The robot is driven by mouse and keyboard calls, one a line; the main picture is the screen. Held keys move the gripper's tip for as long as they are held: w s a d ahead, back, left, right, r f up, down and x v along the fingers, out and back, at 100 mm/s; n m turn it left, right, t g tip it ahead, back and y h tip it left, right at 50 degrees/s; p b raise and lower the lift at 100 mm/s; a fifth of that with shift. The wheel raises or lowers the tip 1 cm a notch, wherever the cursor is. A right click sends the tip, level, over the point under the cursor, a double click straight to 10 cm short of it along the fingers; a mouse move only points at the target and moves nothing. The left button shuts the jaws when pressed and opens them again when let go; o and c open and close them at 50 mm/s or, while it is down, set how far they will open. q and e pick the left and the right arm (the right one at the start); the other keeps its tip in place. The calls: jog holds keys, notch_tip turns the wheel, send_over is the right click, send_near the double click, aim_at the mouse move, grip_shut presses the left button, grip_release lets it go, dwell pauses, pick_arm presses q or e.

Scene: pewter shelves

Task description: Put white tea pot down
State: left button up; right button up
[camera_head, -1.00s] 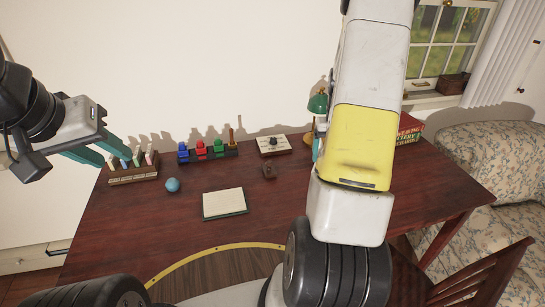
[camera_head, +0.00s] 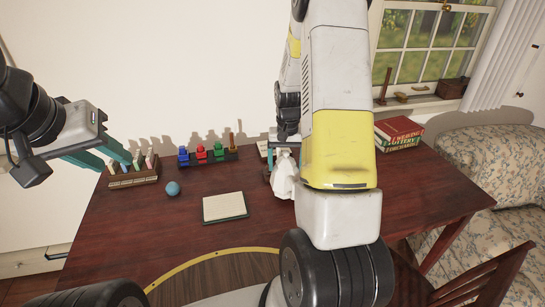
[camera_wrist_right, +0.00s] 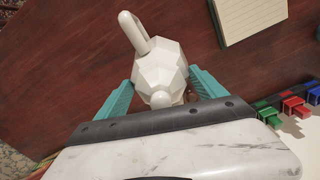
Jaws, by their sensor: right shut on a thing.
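The white tea pot (camera_head: 286,178) is faceted and hangs from my right gripper (camera_head: 284,158) over the back middle of the desk, right of the notepad. In the right wrist view the tea pot (camera_wrist_right: 160,72) sits between the teal fingers of the right gripper (camera_wrist_right: 160,92), with its loop handle pointing away. The gripper is shut on it. I cannot tell whether its base touches the desk (camera_head: 150,225). My left gripper (camera_head: 105,158), with teal fingers apart, is at the left near the wooden rack and looks empty.
A notepad (camera_head: 225,207) lies mid-desk. A blue ball (camera_head: 172,188), a wooden rack (camera_head: 133,172) and a row of coloured pieces (camera_head: 208,154) stand at the left and back. Books (camera_head: 399,132) are stacked at the back right. The desk's right part is clear.

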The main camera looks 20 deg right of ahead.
jog(key=shift+d+f, duration=0.15)
jog(key=shift+f, duration=1.35)
jog(key=o, duration=2)
jog(key=shift+o, duration=0.2)
